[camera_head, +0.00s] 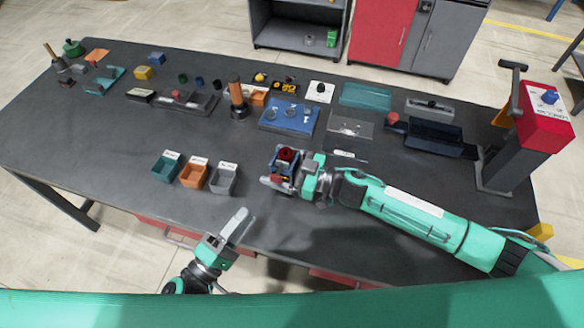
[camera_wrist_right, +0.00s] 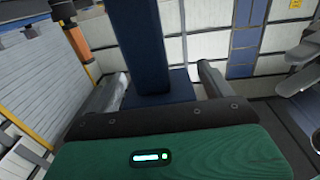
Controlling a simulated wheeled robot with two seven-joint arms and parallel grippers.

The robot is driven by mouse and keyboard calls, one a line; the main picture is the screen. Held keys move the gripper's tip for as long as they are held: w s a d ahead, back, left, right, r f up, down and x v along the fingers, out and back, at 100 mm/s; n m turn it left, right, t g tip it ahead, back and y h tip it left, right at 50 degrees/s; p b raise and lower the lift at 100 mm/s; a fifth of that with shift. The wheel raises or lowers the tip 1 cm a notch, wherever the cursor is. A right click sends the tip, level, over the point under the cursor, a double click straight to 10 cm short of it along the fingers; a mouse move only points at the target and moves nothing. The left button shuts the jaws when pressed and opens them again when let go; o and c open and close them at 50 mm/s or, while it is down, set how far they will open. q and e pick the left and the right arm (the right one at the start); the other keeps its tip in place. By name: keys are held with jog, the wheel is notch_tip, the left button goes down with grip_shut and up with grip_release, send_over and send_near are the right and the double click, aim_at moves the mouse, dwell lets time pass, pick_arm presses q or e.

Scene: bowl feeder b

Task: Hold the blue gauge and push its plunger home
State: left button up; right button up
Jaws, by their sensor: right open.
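The blue gauge (camera_head: 286,168) stands near the front middle of the table, with a dark red part on top. My right gripper (camera_head: 281,170) reaches it from the right, with its fingers around it. In the right wrist view, a dark blue upright block (camera_wrist_right: 140,45) on a wider blue base stands between the two grey fingers of my right gripper (camera_wrist_right: 157,88). Gaps show on both sides, so it is open. My left gripper (camera_head: 239,224) is at the front edge, left of and below the gauge, apart from it. Its grey fingers look close together; whether they meet is unclear.
Three small labelled bins, teal (camera_head: 165,166), orange (camera_head: 194,174) and grey (camera_head: 223,180), stand left of the gauge. A blue tray (camera_head: 289,117) and a grey plate (camera_head: 349,131) lie behind it. A red-headed press (camera_head: 545,125) stands at the right end. The table's left front is clear.

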jog(key=shift+a, duration=0.15)
jog(key=c, duration=1.5)
